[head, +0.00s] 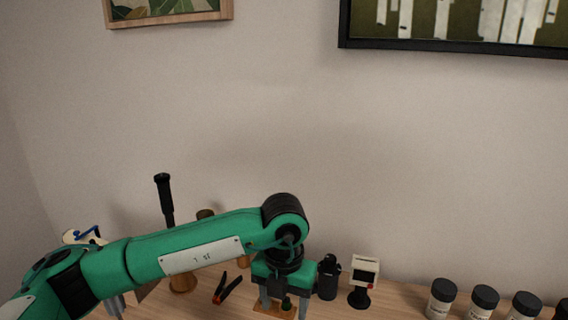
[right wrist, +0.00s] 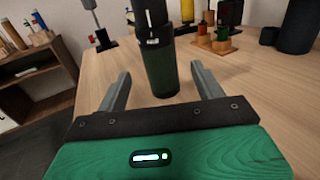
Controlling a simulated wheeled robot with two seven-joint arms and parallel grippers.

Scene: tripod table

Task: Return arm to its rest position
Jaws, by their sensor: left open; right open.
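My left arm comes in from the left in the head view. Its gripper (head: 284,303) points down over the table, its two grey fingers apart on either side of a small wooden block with dark and green pieces (head: 287,308). I cannot tell whether they touch it. My right gripper (right wrist: 161,88) is open in the right wrist view and does not show in the head view. A dark green cylinder (right wrist: 160,70) with a black top shows between its fingers, with a gap on both sides. Whether it stands between the fingertips or just beyond them is unclear.
On the wooden table (head: 405,300) stand a black bottle (head: 328,278), a small white device on a black stand (head: 361,283) and several black-lidded jars (head: 441,298). An orange-and-black clamp (head: 226,289) lies left of my left gripper. A shelf (right wrist: 38,70) stands beyond the table.

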